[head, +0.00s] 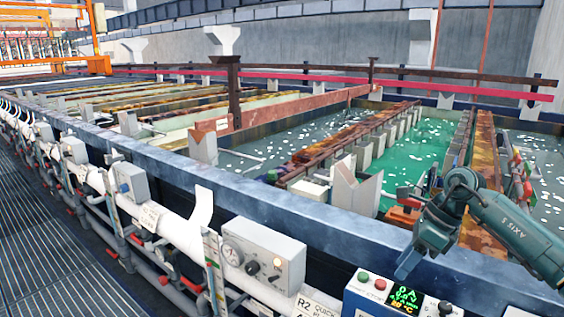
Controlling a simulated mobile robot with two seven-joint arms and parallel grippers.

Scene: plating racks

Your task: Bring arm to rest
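My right arm comes in from the right edge, a dark green arm marked "AXIS 5". It bends at the wrist and points down and left. My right gripper (408,263) is at its lower end, in front of the tank's near rim (300,222) and above the control box with the green display. The fingers are small and seen from a poor angle, so I cannot tell if they are open or shut. I see nothing clearly held. My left gripper is not in view.
Long tanks with green liquid (408,158) and rusty bars (350,135) lie beyond the rim. A grey gauge box (262,255) and a control box (385,295) stand along the near pipes. A grated walkway (45,240) is free at lower left.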

